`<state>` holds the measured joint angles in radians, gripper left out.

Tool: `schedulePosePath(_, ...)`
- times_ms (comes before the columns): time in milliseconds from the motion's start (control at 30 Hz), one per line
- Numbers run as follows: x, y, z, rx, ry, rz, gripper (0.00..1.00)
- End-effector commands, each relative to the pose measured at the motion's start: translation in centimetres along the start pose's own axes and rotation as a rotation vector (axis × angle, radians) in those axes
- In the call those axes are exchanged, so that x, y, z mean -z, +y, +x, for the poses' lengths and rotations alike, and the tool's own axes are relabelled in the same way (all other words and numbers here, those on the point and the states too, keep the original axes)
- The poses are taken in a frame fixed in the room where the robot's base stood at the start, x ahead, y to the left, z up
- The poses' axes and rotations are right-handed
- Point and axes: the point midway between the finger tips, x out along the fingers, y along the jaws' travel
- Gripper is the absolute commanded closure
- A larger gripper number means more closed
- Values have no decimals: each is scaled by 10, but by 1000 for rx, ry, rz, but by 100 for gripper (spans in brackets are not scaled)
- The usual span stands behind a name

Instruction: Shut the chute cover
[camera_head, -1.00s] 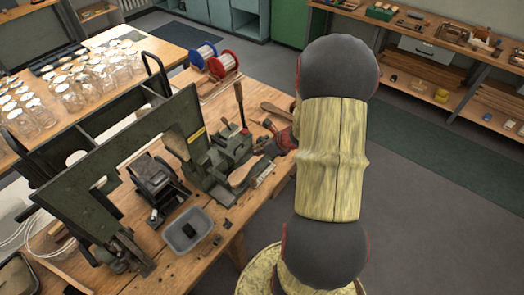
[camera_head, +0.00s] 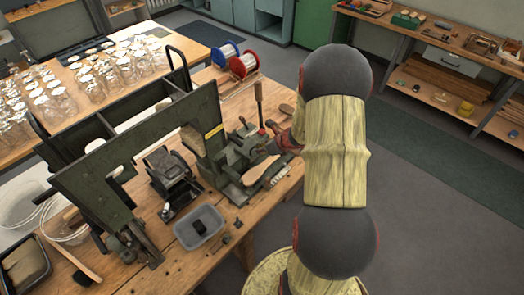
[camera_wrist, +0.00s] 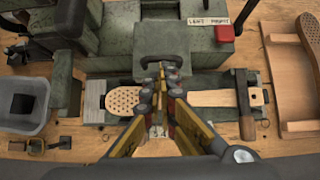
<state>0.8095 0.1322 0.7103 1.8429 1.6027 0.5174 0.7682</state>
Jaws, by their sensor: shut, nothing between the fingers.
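The green tufting machine (camera_head: 228,150) stands on the wooden bench. In the head view my gripper (camera_head: 270,149) is at the machine's right side, partly hidden by my arm. A wooden brush body with holes (camera_wrist: 122,103) lies beneath it.
A label plate (camera_wrist: 209,21) sits on the machine. A grey bin (camera_head: 199,228) stands on the bench. A large green frame (camera_head: 120,165) rises at left. Wire spools (camera_head: 243,66) stand behind. Floor at right is clear.

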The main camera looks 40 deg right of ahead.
Motion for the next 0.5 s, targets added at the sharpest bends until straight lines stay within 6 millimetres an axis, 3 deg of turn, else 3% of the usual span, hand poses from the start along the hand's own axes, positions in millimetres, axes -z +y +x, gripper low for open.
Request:
schedulePosePath(300, -52, 0, 42, -2, 1, -4, 100)
schedulePosePath(500, -65, 0, 54, -1, 0, 0, 100)
